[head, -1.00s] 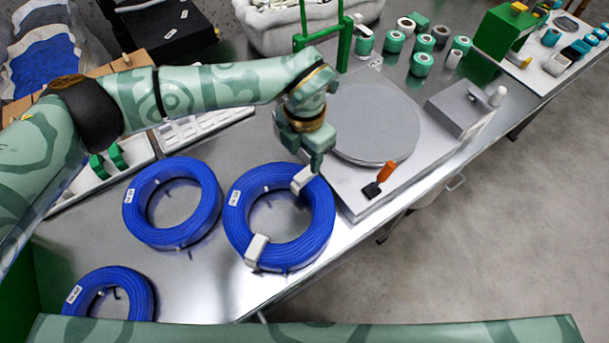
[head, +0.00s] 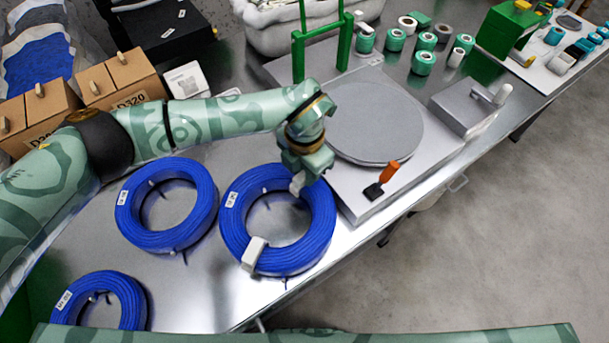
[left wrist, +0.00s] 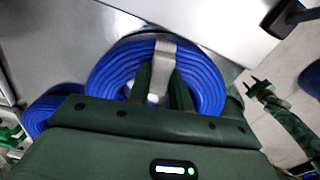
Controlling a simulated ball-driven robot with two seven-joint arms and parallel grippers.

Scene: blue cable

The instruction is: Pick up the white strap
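A blue cable coil (head: 235,225) lies on the metal table, with one white strap (head: 256,252) on its near-left side and another white strap (head: 298,184) on its far-right side, partly hidden by my left gripper (head: 302,176). In the left wrist view a white strap (left wrist: 164,58) crosses the blue coil (left wrist: 204,82) ahead of my left gripper (left wrist: 162,82). Its two fingers are apart, one on each side of the strap; I cannot tell whether they touch it. My right gripper (left wrist: 259,84) shows at the right of that view, with its fingers apart and empty.
Two more blue coils (head: 128,215) (head: 135,293) lie to the left. A grey round plate (head: 375,135) on a base with an orange-handled lever (head: 389,172) stands just right of the gripper. A green frame (head: 299,55) rises behind. Cardboard boxes (head: 125,82) stand at the far left.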

